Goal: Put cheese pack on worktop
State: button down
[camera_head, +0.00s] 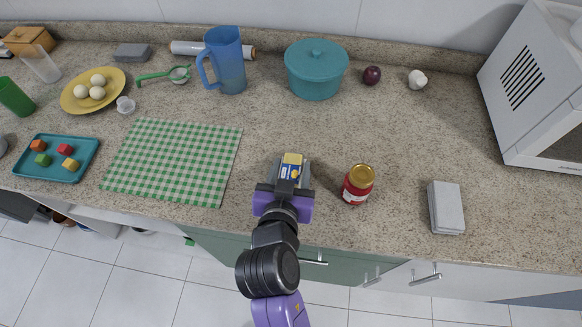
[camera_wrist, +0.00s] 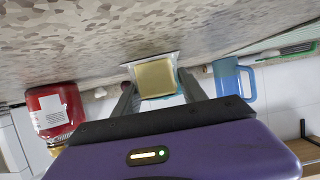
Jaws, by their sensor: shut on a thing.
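The cheese pack (camera_head: 290,171) is a small pack with a yellow top and a blue label. My gripper (camera_head: 288,181) is shut on it, over the front part of the worktop (camera_head: 330,130). In the wrist view the pack's yellow face (camera_wrist: 156,78) shows between the two fingers of my gripper (camera_wrist: 155,92). The speckled stone worktop also fills the upper part of the wrist view (camera_wrist: 90,45). I cannot tell whether the pack touches the worktop or is held just above it.
A red jar (camera_head: 356,184) with a gold lid stands close to the right. A green checked cloth (camera_head: 172,160) lies to the left. A grey block (camera_head: 446,207) is farther right. A teal pot (camera_head: 316,68) and blue jug (camera_head: 226,62) stand behind. Worktop between them is clear.

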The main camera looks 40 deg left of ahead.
jog(key=c, duration=0.6)
grip_release()
jog(key=shift+r, duration=0.1)
jog(key=shift+s+d, duration=0.15)
jog(key=shift+s, duration=0.2)
jog(key=b+v, duration=0.1)
jog(key=v, duration=1)
jog(key=shift+s+r, duration=0.1)
jog(key=shift+r, duration=0.05)
jog(key=shift+d, duration=0.1)
